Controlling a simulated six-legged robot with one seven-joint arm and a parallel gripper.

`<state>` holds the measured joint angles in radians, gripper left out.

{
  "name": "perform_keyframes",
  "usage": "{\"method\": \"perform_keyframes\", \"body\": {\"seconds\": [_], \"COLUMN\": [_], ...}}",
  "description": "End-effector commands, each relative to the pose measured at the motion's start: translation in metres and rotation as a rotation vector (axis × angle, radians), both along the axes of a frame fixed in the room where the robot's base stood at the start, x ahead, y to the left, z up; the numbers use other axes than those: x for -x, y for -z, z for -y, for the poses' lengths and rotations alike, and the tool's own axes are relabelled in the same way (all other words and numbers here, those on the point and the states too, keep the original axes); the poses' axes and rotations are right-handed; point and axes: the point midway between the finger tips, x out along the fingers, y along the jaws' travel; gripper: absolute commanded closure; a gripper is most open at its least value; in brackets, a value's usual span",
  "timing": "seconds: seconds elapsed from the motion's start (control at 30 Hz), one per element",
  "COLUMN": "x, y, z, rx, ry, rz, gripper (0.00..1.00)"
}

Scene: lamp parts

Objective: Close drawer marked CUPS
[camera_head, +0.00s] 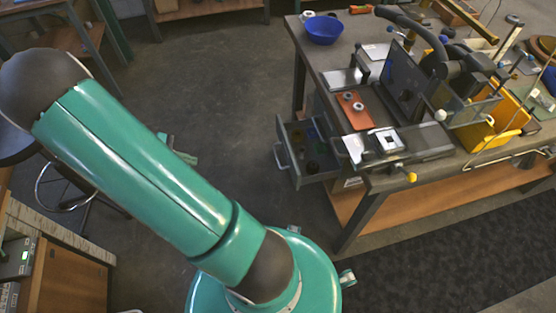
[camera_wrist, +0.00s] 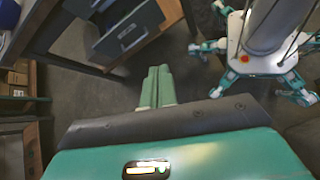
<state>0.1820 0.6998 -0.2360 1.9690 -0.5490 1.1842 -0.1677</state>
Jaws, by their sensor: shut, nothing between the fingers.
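An open grey drawer (camera_head: 308,148) sticks out of the left side of the workbench, under its top, with a few small dark and coloured items inside. Its handle (camera_head: 281,156) is on the outer front. I cannot read any CUPS marking. In the wrist view, grey drawers (camera_wrist: 132,30) with handles show at the upper left. My gripper (camera_wrist: 159,70) shows there with its two green fingers together and nothing between them. It points at the floor, below and right of the drawers in that picture and apart from them. In the head view my arm mostly hides it.
The workbench (camera_head: 350,208) carries a blue bowl (camera_head: 323,29), an orange plate (camera_head: 355,110) and lamp parts. Grey floor (camera_head: 225,75) lies clear left of the drawer. A wooden cabinet (camera_head: 65,278) stands at lower left. My legged body shows at right in the wrist view.

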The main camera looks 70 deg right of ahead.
Motion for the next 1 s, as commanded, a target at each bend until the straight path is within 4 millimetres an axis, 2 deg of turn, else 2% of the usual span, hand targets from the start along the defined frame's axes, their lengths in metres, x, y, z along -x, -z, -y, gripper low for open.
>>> {"method": "perform_keyframes", "body": {"seconds": [0.03,0.1,0.4,0.5,0.7,0.87,1.0], "x": [0.009,0.02,0.079,0.1,0.122,0.132,0.15], "y": [0.018,0.038,0.12,0.14,0.162,0.164,0.163], "z": [0.011,0.025,0.079,0.091,0.104,0.11,0.12], "rx": [0.008,0.018,0.046,0.048,0.05,0.05,0.048], "ry": [-0.007,-0.02,-0.1,-0.126,-0.161,-0.164,-0.162], "rz": [-0.068,-0.154,-0.514,-0.616,-0.725,-0.736,-0.737], "gripper": [1.0,1.0,1.0,1.0,1.0,1.0,1.0]}}
